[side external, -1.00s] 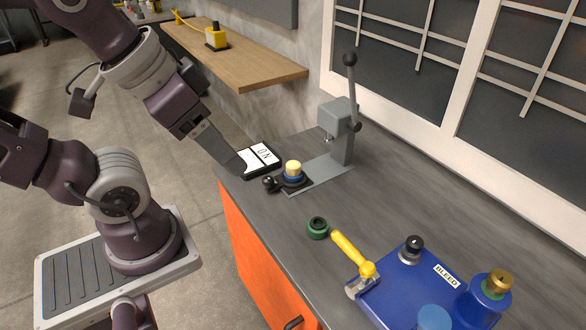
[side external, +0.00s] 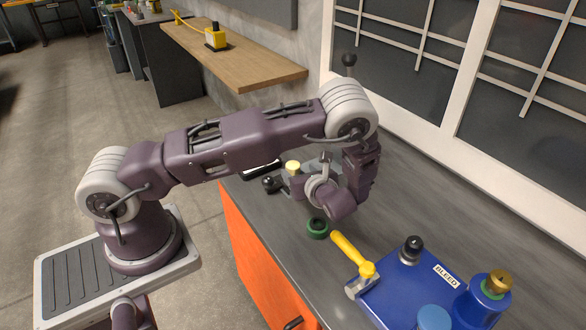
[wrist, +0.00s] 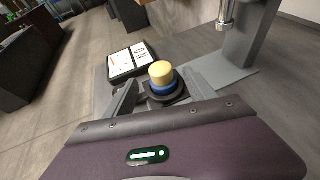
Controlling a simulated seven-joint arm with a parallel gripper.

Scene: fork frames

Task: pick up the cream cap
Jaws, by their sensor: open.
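The cream cap (side external: 293,167) is a short pale yellow cylinder on the counter's far part, partly covered by my arm in the side view. In the wrist view the cream cap (wrist: 161,71) sits on a blue ring (wrist: 162,87) in a round black holder. My gripper (wrist: 161,84) is open, with one finger on each side of the cap and ring as seen by the wrist camera. The gap to the cap is hard to judge. In the side view my wrist hides the fingers.
A grey lever press (wrist: 245,45) stands just right of the cap. A black-framed white sign (wrist: 132,60) lies behind left. A black knob (side external: 269,184), green ring (side external: 318,229), yellow-handled hammer (side external: 352,254) and blue box (side external: 405,290) are on the counter.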

